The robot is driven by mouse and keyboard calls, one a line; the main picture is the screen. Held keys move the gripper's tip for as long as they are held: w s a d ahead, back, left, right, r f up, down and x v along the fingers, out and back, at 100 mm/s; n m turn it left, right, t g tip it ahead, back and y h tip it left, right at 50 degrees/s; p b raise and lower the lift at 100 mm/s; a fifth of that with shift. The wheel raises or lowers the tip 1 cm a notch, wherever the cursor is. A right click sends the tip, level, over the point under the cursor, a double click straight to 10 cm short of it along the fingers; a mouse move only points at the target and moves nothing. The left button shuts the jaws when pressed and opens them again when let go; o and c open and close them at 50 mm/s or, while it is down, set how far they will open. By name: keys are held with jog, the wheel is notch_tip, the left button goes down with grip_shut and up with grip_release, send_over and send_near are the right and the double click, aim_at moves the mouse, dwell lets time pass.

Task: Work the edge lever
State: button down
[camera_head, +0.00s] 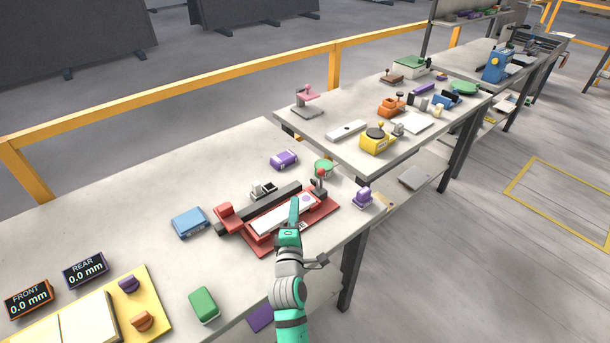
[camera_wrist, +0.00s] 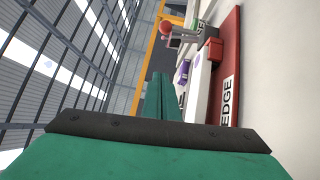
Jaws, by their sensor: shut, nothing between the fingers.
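A red-based device (camera_head: 262,248) lies on the stone slab, with a white bar along its top and a dark rail behind. The wrist view shows its red base (camera_wrist: 229,50) with a white label reading EDGE (camera_wrist: 228,100). A lever with a red ball knob (camera_head: 321,174) stands upright at its right end; the knob (camera_wrist: 166,27) is ahead of the fingers in the wrist view. My green gripper (camera_head: 295,203) is shut and empty, over the device's right half and left of the lever. It appears apart from the knob. The gripper hides part of the white bar.
A purple stamp-like piece (camera_head: 362,197) stands right, a blue box (camera_head: 188,222) left, and a green block (camera_head: 204,305) front left. The slab between the blue box and green block is clear.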

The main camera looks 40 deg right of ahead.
aim_at(321, 179)
jog(key=shift+s+d, duration=0.35)
jog(key=shift+s, duration=0.1)
jog(key=x, duration=0.9)
jog(key=shift+w+d, duration=0.15)
jog(key=shift+w, duration=0.2)
jog(key=d, duration=0.1)
jog(key=s+d, duration=0.1)
jog(key=d, duration=0.1)
jog(key=shift+r, duration=0.1)
jog(key=shift+s+d, duration=0.15)
jog(key=shift+d, duration=0.25)
jog(key=shift+d+r, duration=0.1)
jog(key=shift+d, duration=0.05)
